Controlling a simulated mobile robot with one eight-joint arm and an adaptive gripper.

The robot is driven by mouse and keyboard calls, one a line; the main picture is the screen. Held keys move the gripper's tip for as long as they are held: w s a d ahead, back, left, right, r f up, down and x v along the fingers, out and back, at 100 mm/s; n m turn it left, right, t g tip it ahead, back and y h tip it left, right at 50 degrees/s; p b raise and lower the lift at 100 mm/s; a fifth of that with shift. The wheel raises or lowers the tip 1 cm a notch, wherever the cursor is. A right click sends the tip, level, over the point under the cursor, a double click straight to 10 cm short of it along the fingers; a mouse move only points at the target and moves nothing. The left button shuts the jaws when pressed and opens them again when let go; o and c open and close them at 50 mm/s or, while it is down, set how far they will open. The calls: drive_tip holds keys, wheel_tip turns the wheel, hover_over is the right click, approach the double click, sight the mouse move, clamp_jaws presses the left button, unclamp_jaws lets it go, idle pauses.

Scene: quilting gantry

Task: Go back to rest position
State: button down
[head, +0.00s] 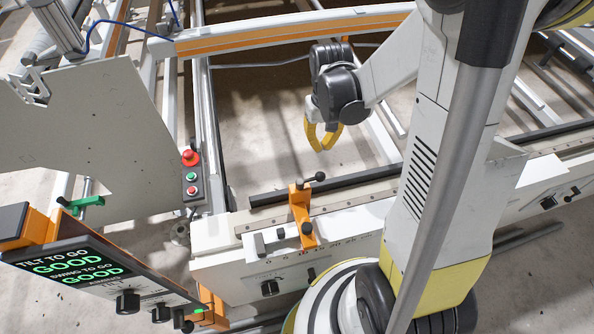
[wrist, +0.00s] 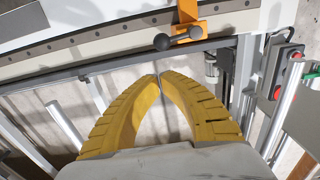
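My gripper (head: 321,147) has two curved yellow fingers and hangs, pointing down, over the open frame behind the white rail in the head view. In the wrist view my gripper (wrist: 159,76) shows its fingertips together or nearly so, with nothing between them. The gap further back between the curved fingers is empty, and bare floor shows through it. My gripper appears clear of the rail and the orange clamp (head: 302,215), which stands to its lower left in the head view. The clamp with its black-knobbed lever also shows at the top of the wrist view (wrist: 187,14).
A white rail (head: 345,222) with a scale and knobs crosses in front. A button box (head: 192,186) with a red stop button is left of my gripper. A tilted display panel (head: 75,268) reads "GOOD". An orange-striped beam (head: 290,35) runs behind.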

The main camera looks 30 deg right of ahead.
idle(0.3)
drive_tip(key=s+a+r+n+t+b, duration=0.1)
drive_tip(key=s+a+r+t+b, duration=0.1)
drive_tip(key=s+a+r+t, duration=0.1)
drive_tip(key=s+a+r+n+t+b, duration=0.1)
drive_tip(key=s+a+r+t+b, duration=0.1)
drive_tip(key=s+a+r+t, duration=0.2)
drive_tip(key=a+r, duration=0.3)
drive_tip(key=r, duration=0.2)
drive_tip(key=shift+s+a+r, duration=0.25)
drive_tip(key=shift+s+r, duration=0.05)
drive_tip(key=shift+s, duration=0.05)
